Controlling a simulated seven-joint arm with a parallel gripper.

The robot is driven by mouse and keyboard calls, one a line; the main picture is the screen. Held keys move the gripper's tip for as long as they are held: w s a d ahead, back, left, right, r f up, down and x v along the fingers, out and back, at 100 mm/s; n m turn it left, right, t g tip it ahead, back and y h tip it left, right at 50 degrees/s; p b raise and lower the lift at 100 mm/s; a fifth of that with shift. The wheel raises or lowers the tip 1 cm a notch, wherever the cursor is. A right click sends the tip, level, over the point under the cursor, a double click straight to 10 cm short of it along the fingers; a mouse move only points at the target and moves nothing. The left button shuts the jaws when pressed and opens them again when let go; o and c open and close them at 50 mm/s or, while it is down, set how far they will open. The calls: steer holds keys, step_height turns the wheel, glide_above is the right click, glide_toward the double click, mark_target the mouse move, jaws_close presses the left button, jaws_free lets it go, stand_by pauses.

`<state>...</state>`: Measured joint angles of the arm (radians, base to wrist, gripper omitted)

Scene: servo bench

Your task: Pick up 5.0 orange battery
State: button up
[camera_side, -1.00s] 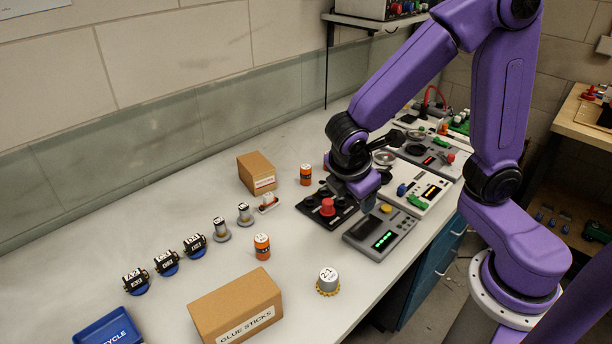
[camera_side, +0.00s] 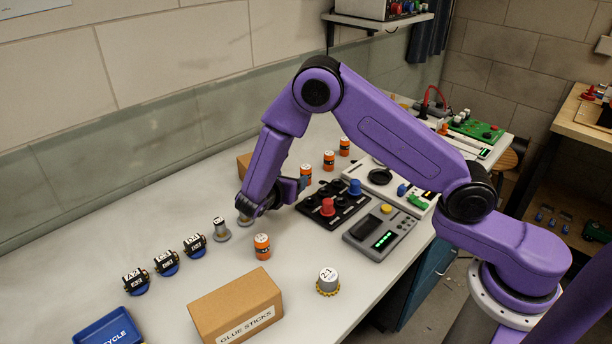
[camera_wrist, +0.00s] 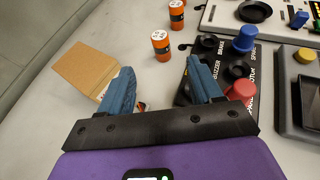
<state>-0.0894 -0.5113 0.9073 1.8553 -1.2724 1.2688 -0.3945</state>
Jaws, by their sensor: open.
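Several orange batteries with white tops stand upright on the bench. In the side view one (camera_side: 307,170) is by my fingers, two more, a middle one (camera_side: 328,160) and a far one (camera_side: 344,146), stand behind it, and another (camera_side: 262,246) stands nearer the front. I cannot read which is marked 5.0. My gripper (camera_side: 303,184) is open and empty, beside the first battery in the picture. In the wrist view a battery (camera_wrist: 161,46) shows just beyond the gap between my blue fingertips (camera_wrist: 162,70), apart from them, with another (camera_wrist: 177,16) farther off.
A black panel (camera_side: 345,209) with red and blue knobs is right of my gripper. A cardboard box (camera_wrist: 84,68) lies left of my fingers. A glue sticks box (camera_side: 235,306), a 2:1 gear piece (camera_side: 328,282) and a blue tray (camera_side: 105,328) stand in front.

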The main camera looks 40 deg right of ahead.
mark_target(304, 171)
steer(key=x, duration=1)
steer(key=shift+d+f, duration=0.2)
steer(key=shift+f+x, duration=0.2)
steer(key=shift+x, duration=1.15)
steer(key=shift+f+x, duration=0.2)
steer(key=shift+x, duration=1.15)
steer(key=shift+a, duration=0.2)
steer(key=c, duration=1.1)
